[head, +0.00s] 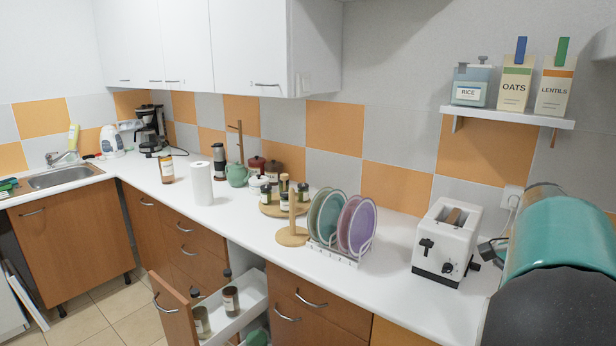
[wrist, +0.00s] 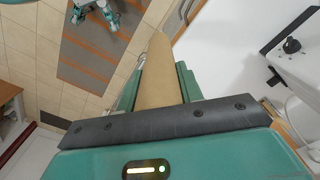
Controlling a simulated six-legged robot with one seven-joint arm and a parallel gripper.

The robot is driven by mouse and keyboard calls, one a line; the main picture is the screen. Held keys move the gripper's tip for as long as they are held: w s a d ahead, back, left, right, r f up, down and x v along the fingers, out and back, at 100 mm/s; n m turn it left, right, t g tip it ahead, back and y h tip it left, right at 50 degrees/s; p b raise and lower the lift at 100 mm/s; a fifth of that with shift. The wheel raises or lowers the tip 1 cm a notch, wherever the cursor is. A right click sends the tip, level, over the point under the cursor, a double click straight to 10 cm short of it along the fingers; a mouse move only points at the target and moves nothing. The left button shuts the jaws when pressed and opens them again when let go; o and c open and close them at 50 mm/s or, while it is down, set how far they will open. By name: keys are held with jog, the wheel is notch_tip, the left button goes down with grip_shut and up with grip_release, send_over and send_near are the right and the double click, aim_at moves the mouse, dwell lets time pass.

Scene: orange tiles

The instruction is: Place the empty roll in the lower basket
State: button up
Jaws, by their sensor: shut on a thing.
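The empty roll (wrist: 162,75), a plain brown cardboard tube, is held between the teal fingers of my gripper (wrist: 160,90) in the wrist view. The fingers are shut on it from both sides, and its far end points away from the wrist. It appears clear of the counter, with floor behind it. In the head view my arm fills the right edge, and I cannot make out the roll or the fingertips there. I cannot identify the lower basket in either view.
An open drawer (head: 255,304) with jars sticks out below the counter (head: 385,275). A toaster (head: 446,240), plate rack (head: 325,259), wooden stand (head: 292,236) and white paper roll (head: 200,184) stand on top. Tiled floor (wrist: 35,62) and a striped brown patch (wrist: 95,50) show below the roll.

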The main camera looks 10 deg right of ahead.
jog(key=w+a+f+n, duration=0.6)
jog(key=a+f, duration=0.5)
jog(key=w+a+f+n, duration=0.6)
jog(key=w+a+f, duration=0.1)
jog(key=a+f, duration=0.4)
jog(key=w+a+f+n, duration=0.6)
jog(key=a+f, duration=0.5)
jog(key=f, duration=0.1)
jog(key=shift+w+a+f, duration=0.15)
jog(key=shift+f, duration=0.15)
